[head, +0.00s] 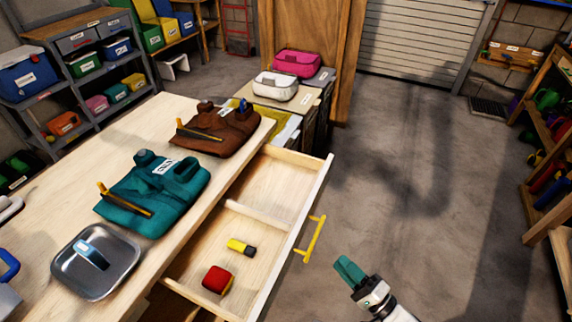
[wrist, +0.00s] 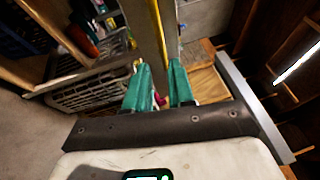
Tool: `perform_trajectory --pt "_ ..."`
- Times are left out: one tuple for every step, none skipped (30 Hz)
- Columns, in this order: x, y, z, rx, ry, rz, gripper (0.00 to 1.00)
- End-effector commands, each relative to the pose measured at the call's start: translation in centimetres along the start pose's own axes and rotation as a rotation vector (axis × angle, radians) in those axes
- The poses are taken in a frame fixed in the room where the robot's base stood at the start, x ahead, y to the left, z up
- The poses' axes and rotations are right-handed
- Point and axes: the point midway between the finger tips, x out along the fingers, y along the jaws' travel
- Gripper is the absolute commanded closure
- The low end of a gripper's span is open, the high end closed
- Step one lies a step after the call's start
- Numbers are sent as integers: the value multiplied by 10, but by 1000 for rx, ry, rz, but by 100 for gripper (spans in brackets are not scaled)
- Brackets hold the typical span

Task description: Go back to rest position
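My gripper (head: 349,269) has teal fingers and hangs over the grey floor at the lower middle right of the head view. It is to the right of the open drawer (head: 322,190) and its yellow handle (head: 315,240), apart from both. In the wrist view the two teal fingers of my gripper (wrist: 161,68) stand apart with a gap between them. I see nothing held; a yellow-edged upright shows behind the gap.
The wooden workbench (head: 70,195) holds a teal bag (head: 165,190), a brown bag (head: 215,132) and a metal tray (head: 95,285). A red item (head: 217,279) and a yellow-black item (head: 241,247) lie in the drawer. Shelves (head: 545,180) stand right; the middle floor is clear.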

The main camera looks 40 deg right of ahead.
Motion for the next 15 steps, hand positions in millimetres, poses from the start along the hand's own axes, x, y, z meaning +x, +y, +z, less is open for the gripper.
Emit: perform_trajectory --pt "0 0 0 0 0 0 77" --pt "0 0 0 0 0 0 77" --pt "0 0 0 0 0 0 77" --pt "0 0 0 -1 1 1 77" --pt "1 0 -1 -5 3 2 77" --pt "2 0 -2 -15 10 8 77" --pt "4 0 -3 -29 17 15 77" --pt "6 0 -5 -47 29 25 77" --pt "9 1 -9 -80 49 44 77" --pt "12 1 -13 -111 67 62 77" --pt "15 2 -17 -145 88 84 77" --pt "19 2 -23 -197 117 121 77" --pt "22 3 -27 -238 139 151 77" --pt "25 3 -31 -281 161 184 77" --pt "28 4 -37 -337 188 233 77"
